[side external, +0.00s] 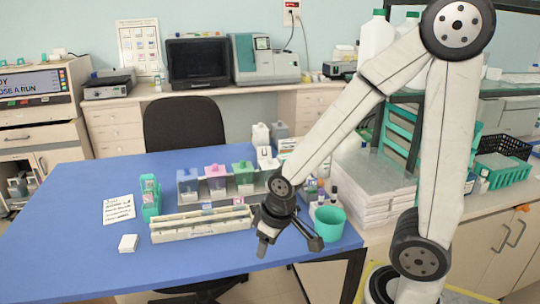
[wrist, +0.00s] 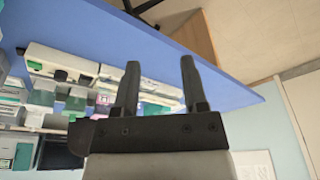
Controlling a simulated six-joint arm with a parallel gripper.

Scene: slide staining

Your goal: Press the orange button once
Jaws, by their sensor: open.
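My gripper (side external: 289,246) is open and empty above the front right part of the blue table, its fingers spread apart. In the wrist view my gripper (wrist: 160,64) shows two dark fingers with a clear gap and nothing between them. I cannot clearly make out an orange button. A machine (side external: 38,90) with a lit display stands at the far left, with small coloured buttons below its screen, too small to tell which is orange. My gripper is far from that machine.
The blue table (side external: 80,250) holds a long white rack (side external: 200,225), staining jars (side external: 215,180), a green dispenser (side external: 150,198), a paper sheet (side external: 119,209) and a small white block (side external: 128,243). A teal cup (side external: 329,223) stands right of my gripper. The table's front left is clear.

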